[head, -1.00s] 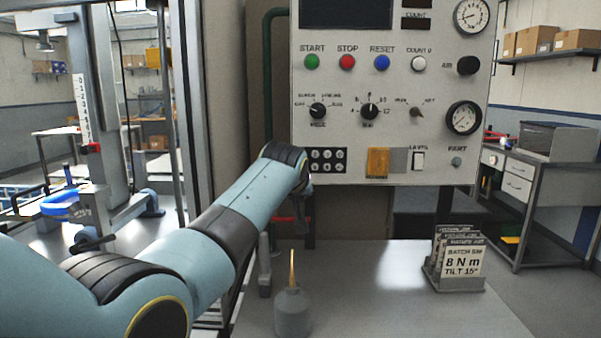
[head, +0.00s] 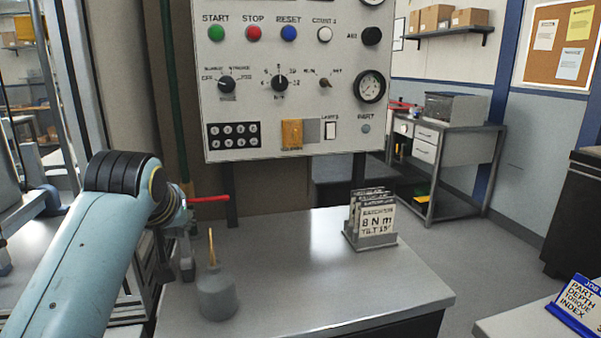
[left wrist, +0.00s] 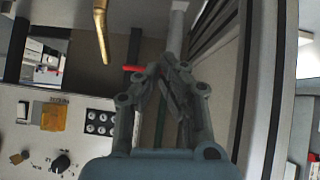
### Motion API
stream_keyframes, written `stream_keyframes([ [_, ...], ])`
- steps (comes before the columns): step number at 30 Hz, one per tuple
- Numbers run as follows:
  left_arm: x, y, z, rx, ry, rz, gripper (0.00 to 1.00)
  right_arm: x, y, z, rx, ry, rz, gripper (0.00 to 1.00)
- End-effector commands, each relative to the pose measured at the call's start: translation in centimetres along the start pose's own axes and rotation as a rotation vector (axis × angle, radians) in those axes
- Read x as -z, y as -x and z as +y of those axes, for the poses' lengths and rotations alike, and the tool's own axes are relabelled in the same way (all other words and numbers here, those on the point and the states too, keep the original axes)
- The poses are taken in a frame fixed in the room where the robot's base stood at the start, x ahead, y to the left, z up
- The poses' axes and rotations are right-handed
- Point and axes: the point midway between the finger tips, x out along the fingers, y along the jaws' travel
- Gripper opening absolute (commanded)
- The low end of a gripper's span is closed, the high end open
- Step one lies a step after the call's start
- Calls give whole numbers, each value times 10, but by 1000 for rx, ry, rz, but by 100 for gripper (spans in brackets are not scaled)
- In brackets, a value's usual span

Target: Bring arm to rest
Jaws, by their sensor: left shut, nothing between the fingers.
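My left arm comes in from the left in the head view, with its blue forearm and dark wrist left of the oil can. My left gripper (head: 163,262) hangs below the wrist at the bench's left edge, partly hidden by the arm. In the left wrist view the gripper's fingers (left wrist: 170,68) are closed together with nothing between them. It is apart from the control panel (head: 290,100). My right gripper is not in view.
A grey oil can (head: 217,296) with a brass spout stands on the bench (head: 320,270), close right of my gripper. A card holder (head: 370,238) stands farther right. A red lever (head: 210,198) lies behind the wrist. The bench's middle is clear.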

Motion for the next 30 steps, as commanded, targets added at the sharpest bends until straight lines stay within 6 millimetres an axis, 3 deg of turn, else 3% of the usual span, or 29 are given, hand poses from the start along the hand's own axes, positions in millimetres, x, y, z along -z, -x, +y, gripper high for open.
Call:
stream_keyframes([
  [1, -41, 8, -25, 20, -32, -54, 0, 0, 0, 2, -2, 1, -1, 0],
  [3, -88, 25, -52, 33, -80, -124, 0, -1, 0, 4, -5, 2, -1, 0],
  [6, -140, 53, -80, 41, -147, -209, 0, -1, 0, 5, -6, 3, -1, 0],
  [9, -178, 79, -99, 39, -201, -276, 0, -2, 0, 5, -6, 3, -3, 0],
  [15, -229, 126, -122, 24, -291, -382, 0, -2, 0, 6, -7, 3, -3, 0],
  [24, -282, 194, -144, -17, -412, -515, 0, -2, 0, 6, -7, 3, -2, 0],
  [30, -319, 140, -152, -11, -404, -536, 0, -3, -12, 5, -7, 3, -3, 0],
])
